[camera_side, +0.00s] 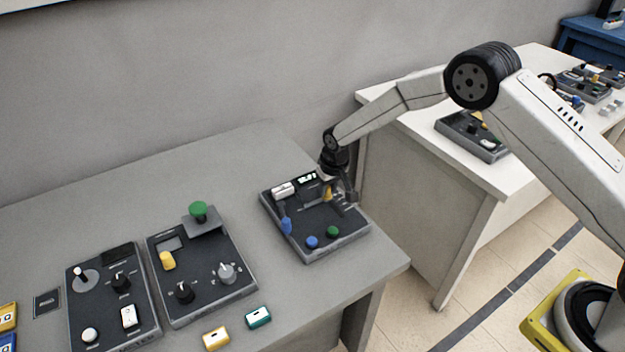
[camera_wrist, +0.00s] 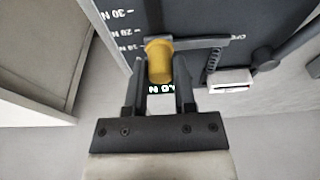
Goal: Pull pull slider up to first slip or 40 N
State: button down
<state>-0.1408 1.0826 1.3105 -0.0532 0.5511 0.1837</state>
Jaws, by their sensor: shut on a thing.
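The pull slider shows in the wrist view as a rounded yellow knob (camera_wrist: 159,58) beside a grey bar. My gripper (camera_wrist: 160,75) has one finger on each side of the knob and is shut on it. In the side view my gripper (camera_side: 337,185) reaches down to the far right part of a dark panel (camera_side: 345,241), and only a little of the yellow knob (camera_side: 327,193) shows beside it. A small lit display (camera_side: 307,177) sits at the panel's back edge; its digits are too small to read surely.
Two more control panels stand to the left on the grey table (camera_side: 120,190). The table's right edge is close by.

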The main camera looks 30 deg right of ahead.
aim_at(330, 188)
jog(key=c, duration=0.5)
grip_release()
jog(key=shift+r, duration=0.1)
jog(key=shift+r, duration=3.4)
jog(key=shift+s+r, duration=0.1)
jog(key=shift+s+d+r, duration=0.1)
jog(key=shift+s+d, duration=0.05)
jog(key=s+d+r, duration=0.2)
jog(key=s, duration=0.7)
jog(key=s+d+r, duration=0.3)
jog(key=s, duration=0.7)
jog(key=s+d+r, duration=0.2)
jog(key=s+r, duration=0.1)
jog(key=s, duration=0.7)
jog(key=shift+s+d, duration=0.1)
jog(key=shift+d, duration=0.1)
